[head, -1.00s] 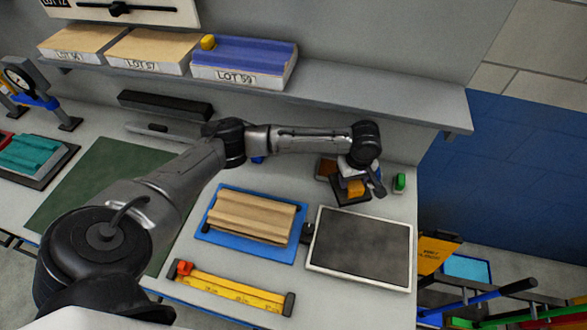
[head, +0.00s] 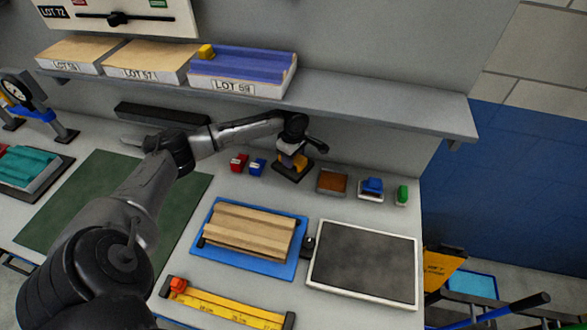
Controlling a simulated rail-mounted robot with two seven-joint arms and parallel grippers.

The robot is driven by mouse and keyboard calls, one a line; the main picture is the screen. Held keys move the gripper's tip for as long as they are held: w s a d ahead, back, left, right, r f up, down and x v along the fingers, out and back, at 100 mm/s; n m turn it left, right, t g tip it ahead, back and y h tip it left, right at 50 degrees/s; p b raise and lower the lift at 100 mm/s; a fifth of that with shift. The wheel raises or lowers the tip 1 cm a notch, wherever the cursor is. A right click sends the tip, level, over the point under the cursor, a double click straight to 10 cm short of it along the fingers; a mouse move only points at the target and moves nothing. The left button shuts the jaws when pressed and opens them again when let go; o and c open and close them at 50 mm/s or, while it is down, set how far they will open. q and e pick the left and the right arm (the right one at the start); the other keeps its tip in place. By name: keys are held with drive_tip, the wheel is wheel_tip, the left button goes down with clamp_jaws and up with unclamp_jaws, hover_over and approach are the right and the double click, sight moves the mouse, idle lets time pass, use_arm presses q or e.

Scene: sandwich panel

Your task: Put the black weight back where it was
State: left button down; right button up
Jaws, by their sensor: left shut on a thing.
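My left gripper (head: 291,158) points down over the back of the bench, just right of the small red and blue blocks. It is shut on the dark, square-looking black weight (head: 297,173), which shows below the fingers. An orange part shows between the fingers and the weight. The gripper hides much of the weight, and I cannot tell whether its underside touches the bench. My right gripper is not in view.
A red block (head: 238,162) and a blue block (head: 257,167) stand left of the gripper. A brown square pad (head: 332,181), a blue item (head: 372,186) and a green item (head: 402,194) stand right. A tan panel (head: 248,232) and dark slab (head: 362,262) lie in front. A shelf (head: 380,112) overhangs behind.

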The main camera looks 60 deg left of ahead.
use_arm(q)
drive_tip(key=shift+f+b, duration=0.4)
drive_tip(key=shift+f, duration=1.8)
drive_tip(key=c, duration=1)
unclamp_jaws()
drive_tip(key=shift+f, duration=0.25)
drive_tip(key=o, duration=0.3)
drive_tip(key=shift+a, duration=0.1)
drive_tip(key=shift+o, duration=0.9)
drive_tip(key=shift+r, duration=0.4)
drive_tip(key=shift+r+p, duration=0.7)
drive_tip(key=shift+r, duration=2.85)
